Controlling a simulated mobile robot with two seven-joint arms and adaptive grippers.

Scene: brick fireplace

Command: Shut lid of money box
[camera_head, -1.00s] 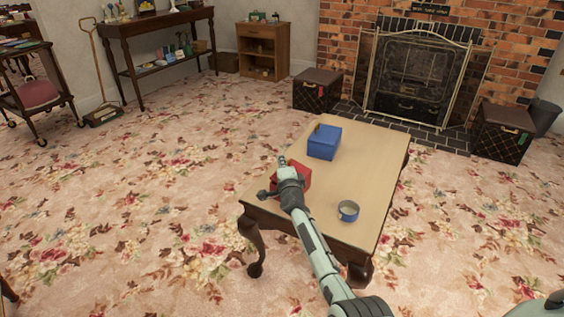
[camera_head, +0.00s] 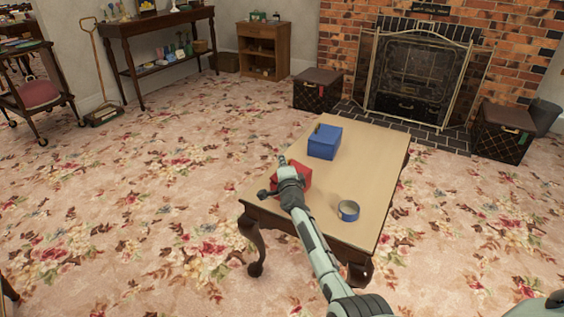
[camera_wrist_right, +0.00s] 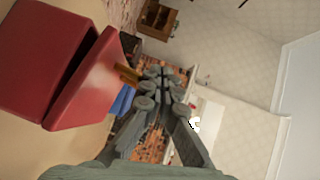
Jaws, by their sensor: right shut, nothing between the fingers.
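A red box (camera_head: 304,176) sits on the near left part of the light wooden table (camera_head: 370,165), partly hidden behind my right gripper. In the right wrist view the red box (camera_wrist_right: 45,45) shows a lid-like red part (camera_wrist_right: 85,85) standing at an angle to the body, with a dark gap between them. A blue box (camera_head: 324,142) stands farther back on the table. My right gripper (camera_head: 284,161) is shut and empty beside the red box; its fingers (camera_wrist_right: 160,82) show close by the red part, contact unclear. My left gripper is out of view.
A small round blue-grey tin (camera_head: 348,211) is on the table's right side. A brick fireplace with a metal screen (camera_head: 415,80) is behind, between two dark cases (camera_head: 318,90) (camera_head: 503,133). The back right of the table is clear.

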